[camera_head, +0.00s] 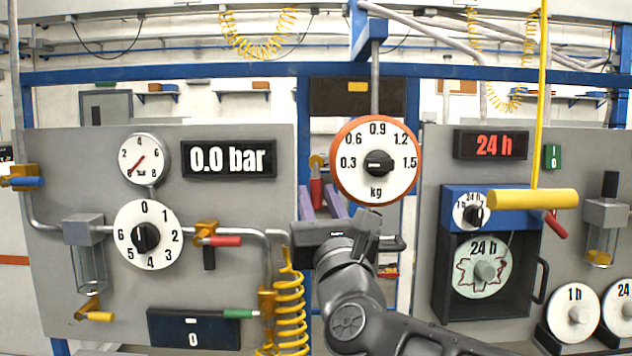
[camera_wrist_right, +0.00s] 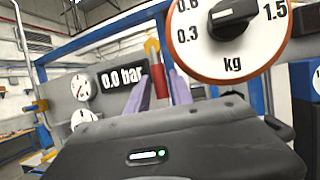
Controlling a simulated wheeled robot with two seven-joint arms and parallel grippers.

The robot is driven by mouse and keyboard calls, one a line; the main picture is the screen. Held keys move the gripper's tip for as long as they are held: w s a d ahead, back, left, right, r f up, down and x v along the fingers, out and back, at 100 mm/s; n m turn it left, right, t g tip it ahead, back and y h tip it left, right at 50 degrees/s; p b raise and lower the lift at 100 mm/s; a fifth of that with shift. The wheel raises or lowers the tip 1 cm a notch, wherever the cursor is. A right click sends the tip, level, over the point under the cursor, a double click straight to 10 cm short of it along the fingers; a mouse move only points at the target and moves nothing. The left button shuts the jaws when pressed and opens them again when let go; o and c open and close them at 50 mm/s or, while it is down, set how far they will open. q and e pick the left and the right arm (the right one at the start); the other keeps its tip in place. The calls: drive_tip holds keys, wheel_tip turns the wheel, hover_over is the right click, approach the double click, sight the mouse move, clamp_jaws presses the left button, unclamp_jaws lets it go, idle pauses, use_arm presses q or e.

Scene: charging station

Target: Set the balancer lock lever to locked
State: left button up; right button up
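The balancer (camera_head: 345,175) is a round white kg dial with an orange rim, hanging from a rod at the centre. At its left edge the lock lever (camera_head: 316,192) has a red handle pointing down from a brass-coloured pivot (camera_head: 316,160). The lever also shows in the right wrist view (camera_wrist_right: 158,76). My right gripper (camera_head: 318,190) is open, with its two purple fingers pointing towards the lever. In both views the red handle appears between the fingers; I cannot tell if they touch it. The gripper body hides what lies below. My left gripper is not in view.
A grey panel with gauges, a 0.0 bar display (camera_head: 229,159) and a yellow coiled hose (camera_head: 289,310) stands on the left. A panel with a 24 h display (camera_head: 491,145) and a yellow T-handle (camera_head: 533,199) stands on the right. A blue frame post (camera_head: 413,100) is beside the balancer.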

drive_tip(key=shift+x, duration=0.95)
drive_tip(key=shift+c, duration=0.5)
clamp_jaws()
